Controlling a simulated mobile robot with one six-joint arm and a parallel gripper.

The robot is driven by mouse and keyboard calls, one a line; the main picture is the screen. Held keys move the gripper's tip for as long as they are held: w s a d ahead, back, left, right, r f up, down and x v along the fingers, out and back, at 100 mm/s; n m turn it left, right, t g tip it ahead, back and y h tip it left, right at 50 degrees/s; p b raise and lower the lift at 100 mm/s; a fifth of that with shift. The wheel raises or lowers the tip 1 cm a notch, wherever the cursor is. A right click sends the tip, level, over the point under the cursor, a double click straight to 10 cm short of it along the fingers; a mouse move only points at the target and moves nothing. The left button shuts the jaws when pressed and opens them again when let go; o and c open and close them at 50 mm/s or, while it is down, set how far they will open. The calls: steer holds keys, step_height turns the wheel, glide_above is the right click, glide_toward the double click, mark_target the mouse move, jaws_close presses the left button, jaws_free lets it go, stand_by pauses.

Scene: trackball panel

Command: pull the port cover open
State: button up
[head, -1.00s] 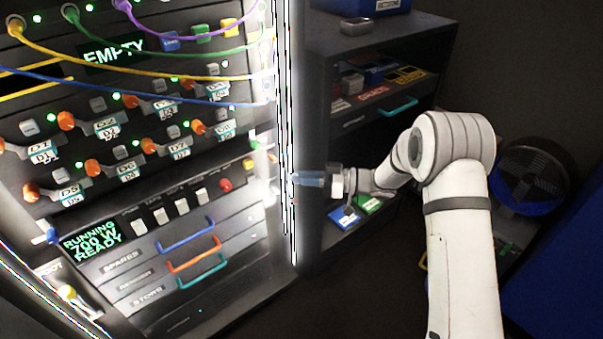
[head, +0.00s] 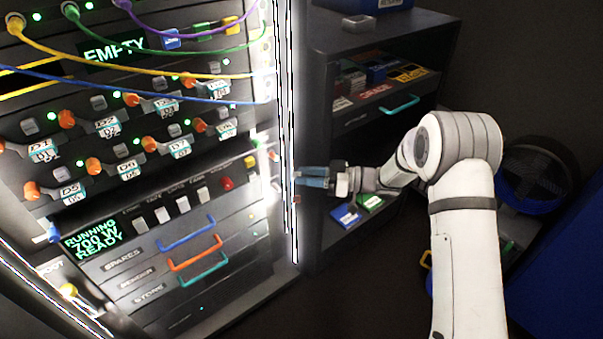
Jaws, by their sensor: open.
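My gripper (head: 305,178) is level with the lower half of the rack, at the bright vertical edge strip (head: 285,120). Its blue fingers are open and point left toward that strip, and I see nothing between them. Whether the tips touch anything there is too small and glary to tell. I cannot make out the port cover for certain. A small red bit (head: 297,199) shows just below the fingertips; what it belongs to is unclear.
The rack front carries orange knobs, cables, a lit "RUNNING 700 W READY" display (head: 92,240) and three drawers with blue, orange and teal handles (head: 204,276). A dark shelf unit (head: 395,45) stands behind my gripper. A fan (head: 540,178) stands at the right.

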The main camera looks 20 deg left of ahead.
steer(key=p+v, duration=0.1)
steer(key=v, duration=0.6)
steer(key=shift+w+d, duration=0.1)
